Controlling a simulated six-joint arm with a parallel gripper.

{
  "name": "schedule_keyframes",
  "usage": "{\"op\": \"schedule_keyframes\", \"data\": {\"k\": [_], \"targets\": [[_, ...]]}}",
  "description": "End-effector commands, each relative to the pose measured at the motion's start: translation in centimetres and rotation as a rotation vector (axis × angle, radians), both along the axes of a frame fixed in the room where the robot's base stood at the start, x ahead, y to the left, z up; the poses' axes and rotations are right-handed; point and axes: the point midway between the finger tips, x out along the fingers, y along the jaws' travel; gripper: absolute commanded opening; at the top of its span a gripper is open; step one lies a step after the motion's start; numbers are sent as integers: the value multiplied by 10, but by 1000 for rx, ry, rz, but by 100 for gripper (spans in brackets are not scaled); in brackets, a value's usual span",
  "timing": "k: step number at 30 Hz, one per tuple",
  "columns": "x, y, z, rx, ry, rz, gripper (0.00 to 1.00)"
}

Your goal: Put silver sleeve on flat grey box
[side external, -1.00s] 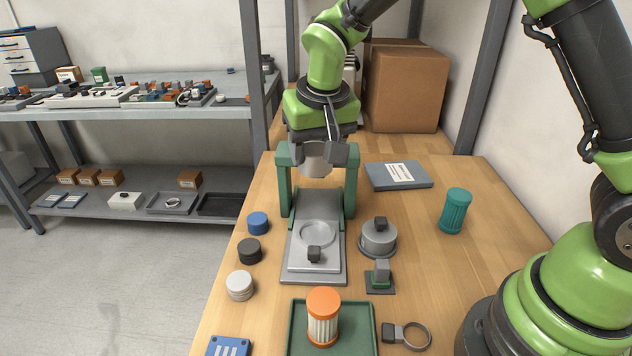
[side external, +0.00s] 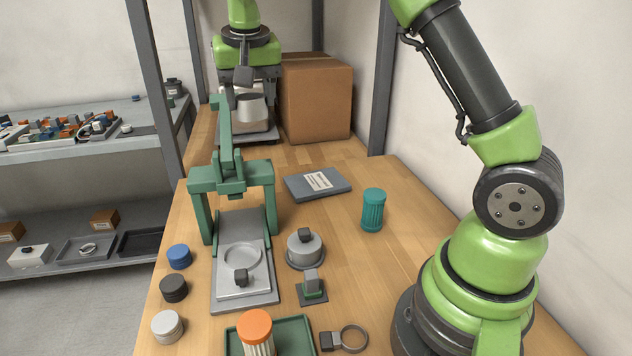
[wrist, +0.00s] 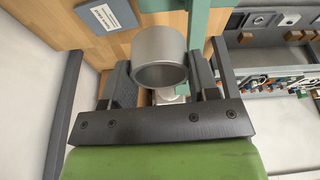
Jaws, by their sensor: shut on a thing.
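The silver sleeve (side external: 252,111) is a short hollow cylinder, held off the table beyond the green press in the side view. My gripper (side external: 240,88) is shut on it. In the wrist view the sleeve (wrist: 160,57) sits between the two fingers of my gripper (wrist: 160,75), its open end facing the camera. The flat grey box (side external: 297,188) lies on the table with a white label on top, nearer the camera and to the right of the sleeve. It also shows at the wrist view's top left (wrist: 122,12). Its top is bare.
The green press (side external: 202,190) stands in front of my gripper, its upright arm close by. A cardboard box (side external: 317,105) stands behind the flat box. A teal ribbed cylinder (side external: 373,211) stands to its right. A grey lidded part (side external: 305,252) is nearer the camera.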

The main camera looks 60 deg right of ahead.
Motion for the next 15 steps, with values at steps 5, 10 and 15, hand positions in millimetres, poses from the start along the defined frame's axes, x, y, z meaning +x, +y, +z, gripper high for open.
{"op": "schedule_keyframes", "data": {"k": [5, 10, 15], "targets": [[2, -72, -1, 0, -1, -193, 30], [-6, -123, -2, 2, -1, -328, 30], [-17, -161, -2, 4, -4, -431, 30]]}}
